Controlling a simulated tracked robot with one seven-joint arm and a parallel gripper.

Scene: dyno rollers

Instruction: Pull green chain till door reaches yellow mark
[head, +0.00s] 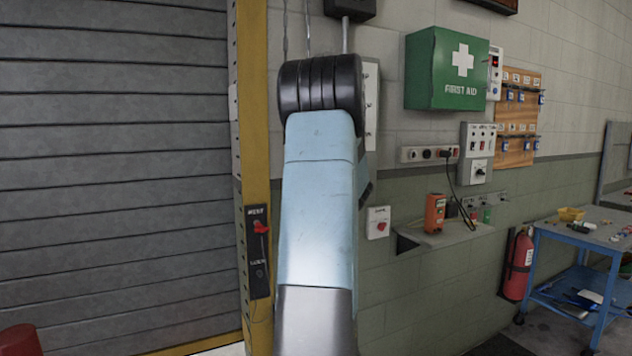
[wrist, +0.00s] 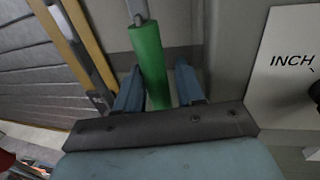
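A green cylindrical grip (wrist: 148,55) hangs from a thin grey rod or chain in the wrist view. My gripper (wrist: 157,82) has its two blue fingers on either side of the green grip's lower part. A gap shows between the grip and the right finger, so the gripper looks open; contact at the left finger is unclear. In the head view my arm hides the gripper and the green grip. Thin chains (head: 308,28) hang behind the top of my arm. The grey slatted door (head: 110,180) fills the left side. I cannot pick out a separate yellow mark.
A yellow post (head: 253,100) edges the door and carries a black panel (head: 258,250) with a red lever. Right of my arm are a red-button box (head: 378,222), a small shelf (head: 445,235), a first aid box (head: 447,68), an extinguisher (head: 516,264) and a blue workbench (head: 580,240).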

